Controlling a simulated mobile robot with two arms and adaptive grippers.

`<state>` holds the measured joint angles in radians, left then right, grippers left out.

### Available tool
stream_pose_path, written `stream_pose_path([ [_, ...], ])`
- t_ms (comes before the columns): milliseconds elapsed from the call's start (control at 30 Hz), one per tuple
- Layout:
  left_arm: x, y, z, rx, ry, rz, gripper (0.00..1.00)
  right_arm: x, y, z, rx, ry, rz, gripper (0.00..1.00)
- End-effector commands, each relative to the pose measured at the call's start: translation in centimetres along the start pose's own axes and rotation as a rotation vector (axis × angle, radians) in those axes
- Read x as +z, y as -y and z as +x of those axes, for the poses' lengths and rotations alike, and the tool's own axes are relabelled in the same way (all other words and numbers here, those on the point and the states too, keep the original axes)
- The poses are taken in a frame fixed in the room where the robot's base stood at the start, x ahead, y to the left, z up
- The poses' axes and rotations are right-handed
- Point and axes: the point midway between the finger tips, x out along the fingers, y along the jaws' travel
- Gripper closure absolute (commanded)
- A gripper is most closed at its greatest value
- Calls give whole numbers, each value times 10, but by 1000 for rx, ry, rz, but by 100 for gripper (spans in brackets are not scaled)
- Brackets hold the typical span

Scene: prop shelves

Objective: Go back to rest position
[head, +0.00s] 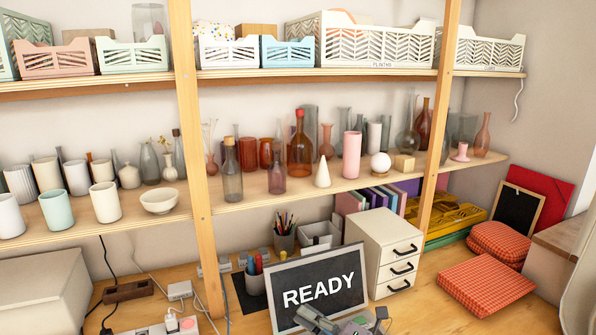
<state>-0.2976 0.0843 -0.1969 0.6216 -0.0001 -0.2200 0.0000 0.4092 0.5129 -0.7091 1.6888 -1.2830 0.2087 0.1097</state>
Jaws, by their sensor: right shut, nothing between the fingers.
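My right gripper (318,318) shows at the bottom edge, in front of the lower part of the READY sign. It is shut and empty, and the bottom of the picture cuts it off. The READY sign (318,285) is a dark board in a light frame, leaning upright on the desk. My left gripper is not in view.
A white drawer unit (370,248) stands right of the sign, with red checked cushions (485,285) further right. A pen cup (254,280) is left of the sign. The middle shelf (265,200) holds many glass bottles and vases. Wooden posts (195,170) rise in front.

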Motion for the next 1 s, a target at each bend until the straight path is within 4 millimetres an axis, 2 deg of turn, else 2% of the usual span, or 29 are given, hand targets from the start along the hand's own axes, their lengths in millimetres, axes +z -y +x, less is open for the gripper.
stream_pose_path([
  [33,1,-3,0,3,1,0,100,2,-12,-6,55,97,117,100],
  [100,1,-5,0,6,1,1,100,18,-21,-23,116,266,298,100],
  [167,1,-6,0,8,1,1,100,32,-19,-45,142,421,465,100],
  [267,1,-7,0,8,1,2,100,48,6,-93,131,679,743,100],
  [367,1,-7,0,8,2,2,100,42,47,-148,53,923,1019,100],
  [400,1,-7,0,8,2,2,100,32,65,-172,4,1014,1125,100],
  [500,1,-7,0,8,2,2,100,-2,100,-222,-133,1195,1346,100],
  [600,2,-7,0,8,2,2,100,-37,119,-258,-259,1306,1497,100],
  [800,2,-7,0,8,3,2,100,-98,132,-306,-470,1435,1694,100],
  [1000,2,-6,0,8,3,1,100,-150,130,-341,-659,1507,1830,100],
])
